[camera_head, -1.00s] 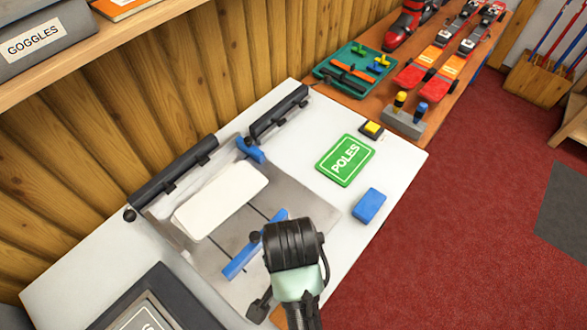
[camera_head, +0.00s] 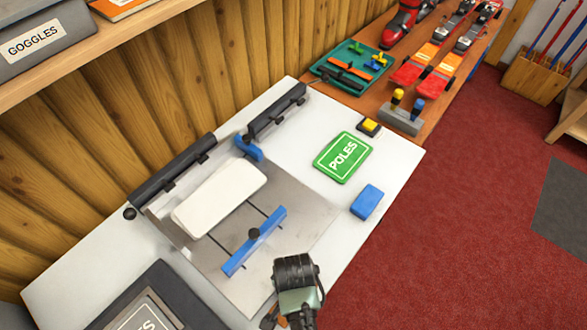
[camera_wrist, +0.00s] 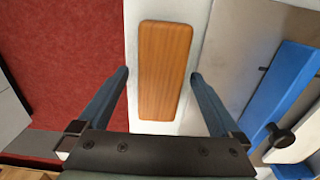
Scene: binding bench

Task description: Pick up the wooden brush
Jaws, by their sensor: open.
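The wooden brush (camera_wrist: 164,70) shows in the wrist view as a long, rounded, orange-brown wooden block on the white bench top (camera_wrist: 205,30). It lies lengthwise between the two fingers of my gripper (camera_wrist: 161,74), with its right side close to the right finger. The fingers are open and hold nothing; how high they are above the brush is hard to tell. In the head view my gripper (camera_head: 296,275) is over the bench's front edge. Its fingers are hidden there, and the brush is mostly or wholly hidden.
A grey plate (camera_head: 290,205) with a blue bar (camera_head: 254,242) and white pad (camera_head: 220,197) is beside my gripper. A blue block (camera_head: 367,202), green POLES sign (camera_head: 343,157) and yellow button (camera_head: 370,126) lie farther back. Red carpet (camera_wrist: 70,60) lies past the bench edge.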

